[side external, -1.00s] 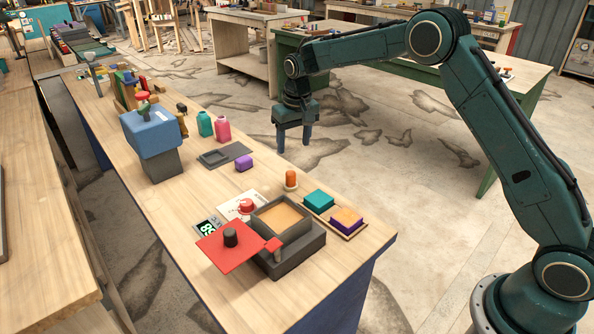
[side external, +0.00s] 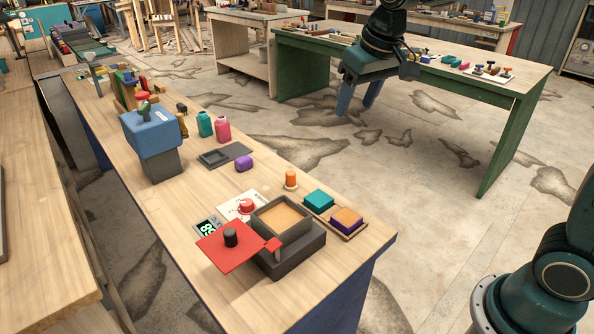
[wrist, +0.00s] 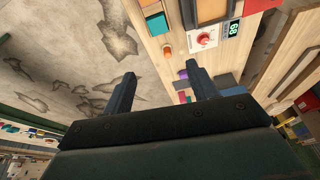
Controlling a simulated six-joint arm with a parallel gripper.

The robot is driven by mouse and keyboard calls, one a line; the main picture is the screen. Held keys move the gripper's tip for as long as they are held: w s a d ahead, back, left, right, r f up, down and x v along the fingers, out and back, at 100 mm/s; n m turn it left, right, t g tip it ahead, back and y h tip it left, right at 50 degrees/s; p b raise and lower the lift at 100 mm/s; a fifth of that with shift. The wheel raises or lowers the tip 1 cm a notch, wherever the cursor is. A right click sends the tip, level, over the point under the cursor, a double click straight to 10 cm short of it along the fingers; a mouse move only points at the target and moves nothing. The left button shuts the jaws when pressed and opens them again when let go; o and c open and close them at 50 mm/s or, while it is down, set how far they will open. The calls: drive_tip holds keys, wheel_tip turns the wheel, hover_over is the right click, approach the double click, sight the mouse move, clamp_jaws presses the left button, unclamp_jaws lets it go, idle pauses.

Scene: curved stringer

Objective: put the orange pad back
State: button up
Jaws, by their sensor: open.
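A block with an orange top (side external: 347,217) and purple sides, which looks like the orange pad, sits on a thin wooden tray (side external: 357,233) at the bench's right corner. A teal pad (side external: 318,201) sits beside it on the same tray and also shows in the wrist view (wrist: 157,23). My gripper (side external: 358,102) is open and empty, high over the floor beyond the bench, well away from the pads. In the wrist view, its two fingers (wrist: 160,82) are spread apart with nothing between them.
A grey box with a tan inside (side external: 283,217) stands near the tray, with a red plate (side external: 231,247) beside it. A green-legged table (side external: 430,75) stands behind.

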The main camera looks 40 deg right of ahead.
drive_tip(key=s+f+n+t, duration=0.1)
drive_tip(key=s+f+t, duration=0.1)
drive_tip(key=s, duration=2.1)
drive_tip(key=shift+a, duration=0.3)
drive_tip(key=shift+w, duration=0.15)
drive_tip(key=shift+c, duration=0.4)
